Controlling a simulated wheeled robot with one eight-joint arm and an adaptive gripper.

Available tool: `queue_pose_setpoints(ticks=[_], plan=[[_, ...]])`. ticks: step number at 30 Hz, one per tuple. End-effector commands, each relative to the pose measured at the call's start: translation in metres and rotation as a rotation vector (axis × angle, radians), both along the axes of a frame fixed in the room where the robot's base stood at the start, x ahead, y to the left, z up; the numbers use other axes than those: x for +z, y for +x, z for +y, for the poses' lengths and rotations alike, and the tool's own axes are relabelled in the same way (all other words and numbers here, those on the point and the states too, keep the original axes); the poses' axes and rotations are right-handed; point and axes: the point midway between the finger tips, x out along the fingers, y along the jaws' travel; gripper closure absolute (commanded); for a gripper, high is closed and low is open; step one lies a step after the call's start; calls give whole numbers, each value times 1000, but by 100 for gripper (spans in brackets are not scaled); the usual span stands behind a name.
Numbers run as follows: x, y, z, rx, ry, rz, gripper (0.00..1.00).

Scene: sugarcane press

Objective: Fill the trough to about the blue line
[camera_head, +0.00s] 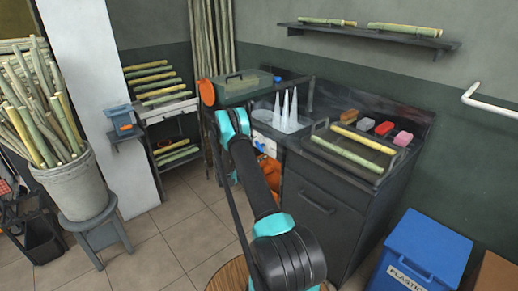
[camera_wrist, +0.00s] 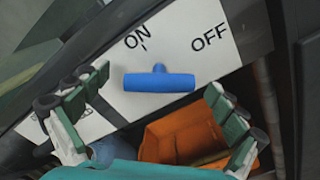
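A blue T-shaped handle (camera_wrist: 160,80) sticks out of a white panel (camera_wrist: 187,42) marked ON and OFF in the wrist view. My gripper (camera_wrist: 158,82) is open, with one finger on either side of the handle and nothing held. The handle's bar lies level in the picture, below and between the two words. Whether a finger touches it I cannot tell. In the head view my arm reaches to the front of the dark counter (camera_head: 325,197) and hides much of the panel. I cannot clearly make out the trough or a blue line on it.
An orange bin (camera_wrist: 182,136) sits below the panel. On the counter are white cones (camera_head: 288,112), a tray with cane (camera_head: 345,152) and colored blocks (camera_head: 384,129). A blue bin (camera_head: 425,245) is at right.

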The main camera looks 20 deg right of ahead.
Motion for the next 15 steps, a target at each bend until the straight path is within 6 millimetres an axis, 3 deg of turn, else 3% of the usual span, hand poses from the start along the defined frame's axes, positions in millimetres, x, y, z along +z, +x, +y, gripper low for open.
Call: queue_pose_setpoints(ticks=[9, 15], plan=[[0, 0, 3, 1, 0, 1, 2], [0, -8, 27, 4, -1, 1, 2]])
